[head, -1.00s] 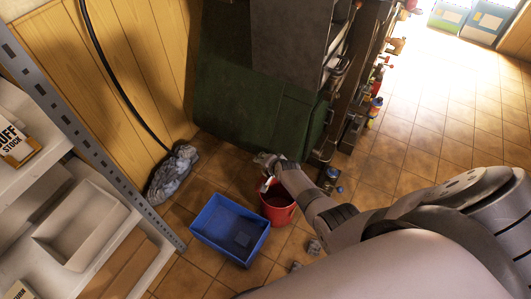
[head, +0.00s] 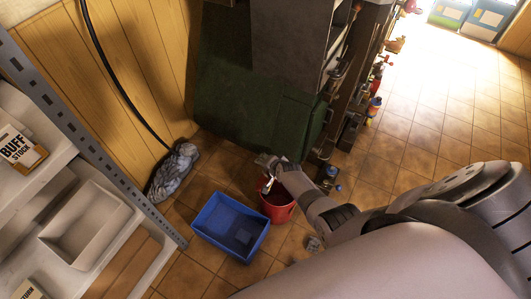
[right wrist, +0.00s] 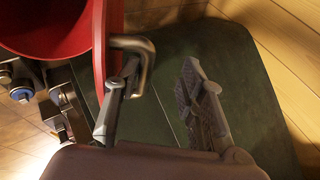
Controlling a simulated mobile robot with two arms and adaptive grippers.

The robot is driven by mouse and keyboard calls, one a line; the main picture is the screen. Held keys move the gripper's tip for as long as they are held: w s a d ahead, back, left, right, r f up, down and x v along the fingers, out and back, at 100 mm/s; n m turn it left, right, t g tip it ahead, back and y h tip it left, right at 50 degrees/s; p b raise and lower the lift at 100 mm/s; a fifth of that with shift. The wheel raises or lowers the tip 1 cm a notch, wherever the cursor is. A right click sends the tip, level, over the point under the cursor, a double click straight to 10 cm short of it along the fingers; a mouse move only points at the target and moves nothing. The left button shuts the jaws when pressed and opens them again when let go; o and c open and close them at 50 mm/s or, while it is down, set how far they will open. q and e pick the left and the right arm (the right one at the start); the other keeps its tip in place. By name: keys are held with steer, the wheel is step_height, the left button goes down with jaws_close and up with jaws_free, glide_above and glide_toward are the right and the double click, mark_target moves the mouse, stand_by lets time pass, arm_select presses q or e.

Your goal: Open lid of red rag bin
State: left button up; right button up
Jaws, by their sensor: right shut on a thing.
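The red rag bin (head: 278,208) stands on the tiled floor, and its dark inside shows from above. In the right wrist view the bin (right wrist: 45,28) is at the upper left. Its red lid (right wrist: 98,55) stands up nearly edge-on beside the opening, with a grey bent handle (right wrist: 140,48) on its face. My right gripper (head: 268,182) is at the bin's far rim. In the right wrist view my right gripper (right wrist: 155,82) is on the lid handle, with one finger against it. The hinge is hidden. My left gripper is not in view.
A blue open crate (head: 230,229) sits close left of the bin. A grey rag heap (head: 173,172) lies by the wooden wall. A dark green panel (head: 245,110) and a bench side rise behind the bin. A shelf unit (head: 75,235) stands at the left.

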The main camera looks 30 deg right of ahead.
steer(key=shift+t, duration=0.3)
steer(key=r+p, duration=0.1)
steer(key=r, duration=0.1)
steer(key=a+r+p, duration=0.1)
steer(key=r, duration=0.2)
steer(key=shift+s+a, duration=0.15)
steer(key=shift+a, duration=0.05)
steer(key=shift+s+d+r+p, duration=0.1)
steer(key=shift+s+r+p, duration=0.2)
steer(key=shift+p, duration=0.6)
arm_select(q)
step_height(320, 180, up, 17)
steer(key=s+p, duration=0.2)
steer(key=p, duration=1.1)
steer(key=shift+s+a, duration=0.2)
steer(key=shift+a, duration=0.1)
arm_select(e)
steer(key=s+a+r, duration=0.2)
steer(key=s+r, duration=0.3)
steer(key=r, duration=0.5)
steer(key=shift+a+r, duration=0.15)
steer(key=shift+r, duration=0.05)
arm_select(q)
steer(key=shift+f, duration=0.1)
arm_select(e)
steer(key=shift+s+r, duration=0.1)
